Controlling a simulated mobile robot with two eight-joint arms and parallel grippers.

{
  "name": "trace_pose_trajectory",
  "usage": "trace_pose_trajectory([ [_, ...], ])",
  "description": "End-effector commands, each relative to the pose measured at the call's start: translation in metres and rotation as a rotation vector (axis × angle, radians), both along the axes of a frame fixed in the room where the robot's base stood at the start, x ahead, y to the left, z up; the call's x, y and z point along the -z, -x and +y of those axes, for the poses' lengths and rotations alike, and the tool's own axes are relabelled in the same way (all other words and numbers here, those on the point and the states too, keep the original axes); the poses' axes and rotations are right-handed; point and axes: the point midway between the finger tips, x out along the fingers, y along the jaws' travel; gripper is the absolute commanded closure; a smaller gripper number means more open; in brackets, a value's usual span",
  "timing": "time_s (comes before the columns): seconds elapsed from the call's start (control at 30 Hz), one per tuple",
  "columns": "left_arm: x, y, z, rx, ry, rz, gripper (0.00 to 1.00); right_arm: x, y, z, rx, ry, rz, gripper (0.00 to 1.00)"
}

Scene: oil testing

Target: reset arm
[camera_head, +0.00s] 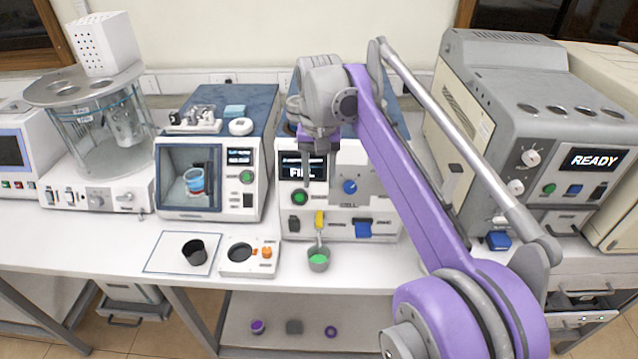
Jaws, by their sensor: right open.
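My right arm comes in from the lower right in purple and grey and reaches up over the bench. Its right gripper (318,170) points down in front of the middle machine (378,222), whose screen is partly hidden behind the fingers. The gripper is open, and I see nothing held between its fingers. Below it, a small grey cup with green contents (318,260) stands at the bench front, under the yellow part of the machine. My left gripper is not in view.
A black cup (195,252) stands on a white sheet, beside a white holder (240,268) with orange parts. A blue-topped machine (212,165) has a cup inside its window. A large machine reading READY (595,160) stands right. Small items lie on the lower shelf (270,310).

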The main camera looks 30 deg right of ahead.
Motion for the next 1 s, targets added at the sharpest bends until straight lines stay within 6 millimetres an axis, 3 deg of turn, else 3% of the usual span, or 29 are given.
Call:
trace_pose_trajectory([
  [0.43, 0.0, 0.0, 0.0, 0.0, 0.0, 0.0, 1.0, 0.001, 0.001, 0.001, -0.002, 0.001, -0.001, 0.5],
  [0.57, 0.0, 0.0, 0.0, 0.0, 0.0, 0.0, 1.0, 0.007, 0.01, 0.009, -0.031, 0.007, -0.029, 0.5],
  [0.77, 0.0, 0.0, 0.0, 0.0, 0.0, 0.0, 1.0, 0.041, 0.052, 0.043, -0.166, 0.036, -0.152, 0.5],
  [1.0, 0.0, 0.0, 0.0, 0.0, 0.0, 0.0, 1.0, 0.113, 0.123, 0.081, -0.355, 0.085, -0.33, 0.5],
])
